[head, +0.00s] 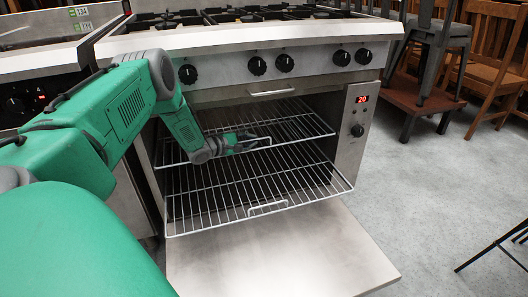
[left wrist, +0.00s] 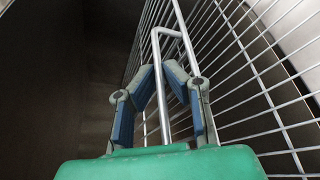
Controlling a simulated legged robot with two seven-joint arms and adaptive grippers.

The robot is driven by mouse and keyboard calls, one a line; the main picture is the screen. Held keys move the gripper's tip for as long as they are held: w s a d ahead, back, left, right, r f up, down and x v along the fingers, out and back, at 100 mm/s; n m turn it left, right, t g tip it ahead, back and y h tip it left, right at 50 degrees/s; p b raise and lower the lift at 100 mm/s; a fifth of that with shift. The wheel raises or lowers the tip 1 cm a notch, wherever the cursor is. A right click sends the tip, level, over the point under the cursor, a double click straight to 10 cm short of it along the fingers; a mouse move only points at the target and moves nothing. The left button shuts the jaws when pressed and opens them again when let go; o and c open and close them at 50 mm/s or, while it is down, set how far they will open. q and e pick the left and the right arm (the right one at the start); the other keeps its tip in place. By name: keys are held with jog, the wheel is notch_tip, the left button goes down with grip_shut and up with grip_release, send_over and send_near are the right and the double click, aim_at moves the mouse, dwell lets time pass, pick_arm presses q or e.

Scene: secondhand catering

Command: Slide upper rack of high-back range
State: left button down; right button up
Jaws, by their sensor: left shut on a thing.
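The high-back range (head: 226,66) stands ahead with its oven open. The upper rack (head: 300,141) is a wire grid inside the oven, with a small wire handle at its front edge. My left gripper (head: 258,143) reaches in from the left and is shut on that handle. In the left wrist view the handle loop (left wrist: 159,40) passes between the two fingers (left wrist: 160,82), and the rack's wires spread to the right. The fingers and arm hide part of the upper rack's left side. My right gripper is out of view.
The lower rack (head: 310,201) sticks out of the oven below, with its own handle (head: 267,208). The oven door (head: 290,255) lies folded down beneath it. Wooden chairs and a metal stool (head: 435,60) stand at the right. The grey floor (head: 440,180) right of the range is mostly clear.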

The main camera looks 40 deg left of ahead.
pick_arm(q)
jog(key=shift+w+a, duration=0.3)
jog(key=shift+a, duration=0.2)
jog(key=shift+w+a, duration=0.25)
jog(key=shift+a, duration=0.6)
jog(key=shift+a+f, duration=0.1)
jog(key=shift+f, duration=0.2)
jog(key=c, duration=1.7)
grip_release()
jog(key=shift+d+r, duration=0.35)
jog(key=shift+d, duration=0.2)
jog(key=shift+s+a+f, duration=0.1)
jog(key=shift+s+a, duration=0.05)
jog(key=shift+a, duration=0.05)
jog(key=v, duration=1.1)
jog(key=shift+s, duration=0.3)
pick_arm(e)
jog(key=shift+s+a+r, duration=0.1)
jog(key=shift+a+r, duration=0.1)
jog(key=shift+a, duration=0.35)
